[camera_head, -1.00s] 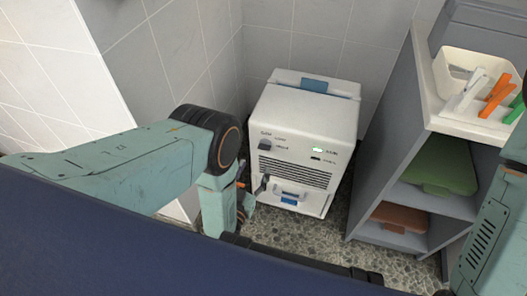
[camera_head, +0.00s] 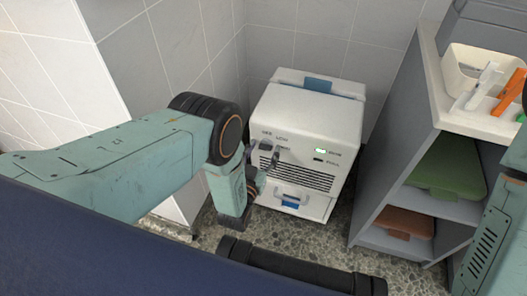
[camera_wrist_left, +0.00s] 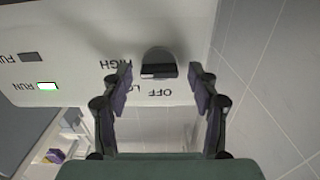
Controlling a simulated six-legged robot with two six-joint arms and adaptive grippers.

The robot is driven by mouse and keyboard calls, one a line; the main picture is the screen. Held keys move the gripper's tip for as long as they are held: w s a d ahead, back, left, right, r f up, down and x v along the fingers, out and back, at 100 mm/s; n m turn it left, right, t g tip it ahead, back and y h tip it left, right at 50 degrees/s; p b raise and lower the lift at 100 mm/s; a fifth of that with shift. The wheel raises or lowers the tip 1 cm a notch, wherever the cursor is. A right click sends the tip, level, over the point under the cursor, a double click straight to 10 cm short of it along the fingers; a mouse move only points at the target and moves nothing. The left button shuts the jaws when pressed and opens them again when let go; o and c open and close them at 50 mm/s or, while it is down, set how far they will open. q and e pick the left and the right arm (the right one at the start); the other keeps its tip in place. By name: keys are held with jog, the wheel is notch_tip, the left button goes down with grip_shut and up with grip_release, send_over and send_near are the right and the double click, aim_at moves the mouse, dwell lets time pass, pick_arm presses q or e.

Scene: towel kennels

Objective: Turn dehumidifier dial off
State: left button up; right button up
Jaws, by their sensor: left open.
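The white dehumidifier (camera_head: 307,108) stands on the floor against the tiled wall, in the middle of the head view. Its dark dial (camera_head: 266,146) is at the upper left of the front panel. My left gripper (camera_head: 265,168) is open in front of the panel, just by the dial. In the left wrist view the dial (camera_wrist_left: 159,65) appears upside down, centred slightly beyond the two spread fingertips (camera_wrist_left: 161,88). OFF and HIGH are readable there; a finger partly covers LOW. I cannot tell where the dial points. The RUN light (camera_wrist_left: 47,86) is lit green. My right gripper is not in view.
A grey shelf unit (camera_head: 384,165) stands close to the right of the dehumidifier. A grey tiled wall is left of the dehumidifier.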

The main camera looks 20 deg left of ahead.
pick_arm(q)
jog(key=shift+c, duration=0.4)
jog(key=c, duration=1.1)
jog(key=shift+n, duration=0.3)
jog(key=n+p, duration=0.1)
jog(key=n, duration=0.2)
jog(key=shift+a+n, duration=0.1)
jog(key=shift+n, duration=0.2)
jog(key=n, duration=0.4)
jog(key=n+p, duration=0.1)
jog(key=n, duration=0.4)
jog(key=shift+f, duration=0.1)
jog(key=n, duration=0.4)
jog(key=shift+a+f+n, duration=0.1)
jog(key=shift+n, duration=0.2)
